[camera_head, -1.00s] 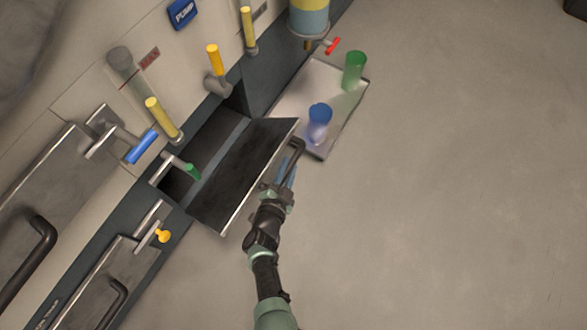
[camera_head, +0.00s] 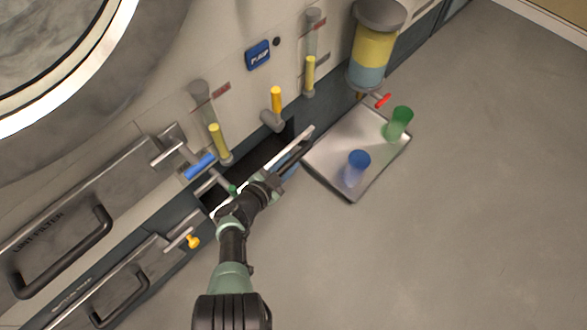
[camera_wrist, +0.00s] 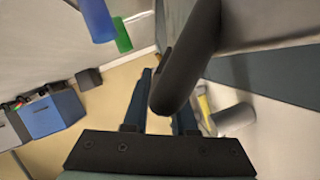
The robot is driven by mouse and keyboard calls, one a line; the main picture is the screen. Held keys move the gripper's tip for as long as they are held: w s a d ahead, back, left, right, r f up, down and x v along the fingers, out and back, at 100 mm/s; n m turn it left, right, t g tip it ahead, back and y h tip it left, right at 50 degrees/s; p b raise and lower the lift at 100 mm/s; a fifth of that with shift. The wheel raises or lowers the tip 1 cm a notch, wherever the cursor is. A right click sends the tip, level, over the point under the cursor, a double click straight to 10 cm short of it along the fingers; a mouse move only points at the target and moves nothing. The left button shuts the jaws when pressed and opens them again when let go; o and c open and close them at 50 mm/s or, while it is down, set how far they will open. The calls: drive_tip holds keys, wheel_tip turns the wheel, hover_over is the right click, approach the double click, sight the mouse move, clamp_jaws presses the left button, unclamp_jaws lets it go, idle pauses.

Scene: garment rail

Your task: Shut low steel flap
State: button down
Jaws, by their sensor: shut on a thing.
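The low steel flap (camera_head: 303,135) is hinged at the foot of the machine panel. In the head view it stands partly raised, its pale edge seen nearly end-on in front of a dark opening (camera_head: 257,158). My gripper (camera_head: 285,172) is at the outer side of the flap, shut on its black bar handle (camera_head: 293,157). In the wrist view the handle (camera_wrist: 188,62) passes between my two fingers (camera_wrist: 162,105). My arm and gripper hide much of the flap's near part. The flap is not closed against the panel.
A steel tray (camera_head: 345,192) on the floor to the right holds a blue cup (camera_head: 357,166) and a green cup (camera_head: 400,122). Floor at right is clear.

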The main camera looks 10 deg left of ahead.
drive_tip(key=shift+w+a+r, duration=0.2)
drive_tip(key=shift+w+a, duration=0.05)
drive_tip(key=c, duration=1)
unclamp_jaws()
drive_tip(key=shift+d, duration=0.1)
drive_tip(key=shift+s+d+f, duration=0.1)
drive_tip(key=shift+s+f, duration=0.05)
